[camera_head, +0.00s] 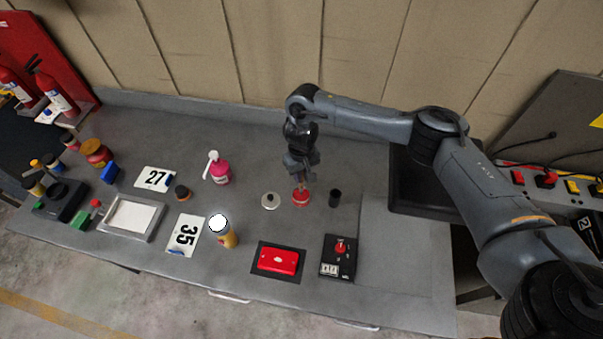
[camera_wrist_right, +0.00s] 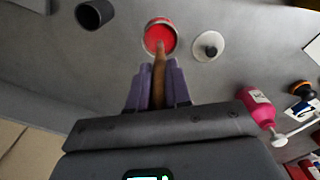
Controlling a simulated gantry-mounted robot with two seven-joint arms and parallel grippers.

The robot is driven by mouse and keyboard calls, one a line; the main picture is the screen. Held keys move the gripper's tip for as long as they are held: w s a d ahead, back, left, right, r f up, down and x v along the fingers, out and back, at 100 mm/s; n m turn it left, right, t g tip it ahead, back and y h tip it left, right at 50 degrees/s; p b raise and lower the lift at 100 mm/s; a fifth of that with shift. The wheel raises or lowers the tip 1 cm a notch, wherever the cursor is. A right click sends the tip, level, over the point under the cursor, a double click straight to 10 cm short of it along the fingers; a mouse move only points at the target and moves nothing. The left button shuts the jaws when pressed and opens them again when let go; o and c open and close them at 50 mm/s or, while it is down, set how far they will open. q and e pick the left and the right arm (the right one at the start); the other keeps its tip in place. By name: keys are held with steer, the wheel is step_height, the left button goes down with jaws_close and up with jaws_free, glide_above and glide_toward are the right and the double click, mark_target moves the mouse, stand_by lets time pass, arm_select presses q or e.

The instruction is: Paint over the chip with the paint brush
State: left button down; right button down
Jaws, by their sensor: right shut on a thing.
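My right gripper (camera_head: 301,174) is shut on the paint brush, above the red paint pot (camera_head: 301,198). In the right wrist view the brush's brown handle (camera_wrist_right: 159,75) runs from between my fingers (camera_wrist_right: 158,90) to the open pot of red paint (camera_wrist_right: 160,36). The brush's tip is at the paint; its exact depth cannot be told. A glossy red part (camera_head: 278,260) lies on a dark mat (camera_head: 258,270) near the bench's front edge. It has a small pale mark near its middle, which looks like the chip. My left gripper is not in view.
A round lid with a dark knob (camera_head: 269,200) and a black cup (camera_head: 335,198) flank the pot. A switch box (camera_head: 337,258) stands right of the mat. A yellow bottle (camera_head: 229,240) and pink bottle (camera_head: 221,174) stand to the left. The grey bench (camera_head: 385,275) is bare at the right.

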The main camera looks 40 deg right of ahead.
steer(key=shift+f, duration=0.25)
stand_by(0.3)
steer(key=shift+f, duration=0.25)
stand_by(0.4)
stand_by(0.8)
steer(key=shift+p, duration=0.35)
stand_by(0.5)
steer(key=shift+f, duration=0.1)
stand_by(0.6)
